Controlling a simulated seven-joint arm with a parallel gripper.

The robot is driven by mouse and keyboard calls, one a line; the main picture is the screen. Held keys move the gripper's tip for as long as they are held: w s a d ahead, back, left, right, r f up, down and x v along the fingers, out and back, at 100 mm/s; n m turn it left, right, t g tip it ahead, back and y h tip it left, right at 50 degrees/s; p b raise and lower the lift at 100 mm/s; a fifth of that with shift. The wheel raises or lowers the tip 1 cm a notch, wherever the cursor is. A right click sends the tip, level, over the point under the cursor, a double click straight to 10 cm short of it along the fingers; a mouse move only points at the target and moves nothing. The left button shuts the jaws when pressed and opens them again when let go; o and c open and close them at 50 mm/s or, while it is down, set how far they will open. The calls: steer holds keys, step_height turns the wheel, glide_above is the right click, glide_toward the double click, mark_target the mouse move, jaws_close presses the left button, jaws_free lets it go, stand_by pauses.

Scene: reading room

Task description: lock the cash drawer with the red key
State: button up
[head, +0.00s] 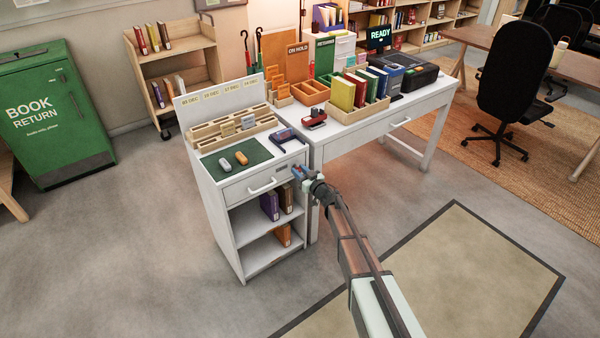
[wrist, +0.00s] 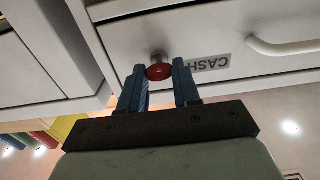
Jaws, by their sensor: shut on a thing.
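The cash drawer (head: 238,192) is the top drawer of the white cabinet and looks shut. In the wrist view its front (wrist: 215,35) carries an upside-down CASH label (wrist: 210,63). The red key (wrist: 159,72) shows its round head against a metal lock (wrist: 158,57) beside the label. Its shaft is hidden, so I cannot tell how deep it sits. My gripper (wrist: 164,80) is shut on the red key, a blue finger on each side.
The drawer's handle (head: 262,186) is left of my gripper in the head view. Books stand on open shelves (head: 262,256) below. A white desk (head: 350,125) with boxes and books adjoins on the right. The floor in front is clear.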

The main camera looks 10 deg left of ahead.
steer(key=n, duration=0.4)
steer(key=shift+s+n, duration=0.1)
steer(key=shift+n, duration=0.2)
steer(key=shift+a+f+n, duration=0.1)
steer(key=shift+f+n, duration=0.05)
steer(key=shift+n, duration=6.55)
steer(key=o, duration=1.1)
steer(key=shift+c, duration=0.2)
steer(key=shift+s, duration=0.1)
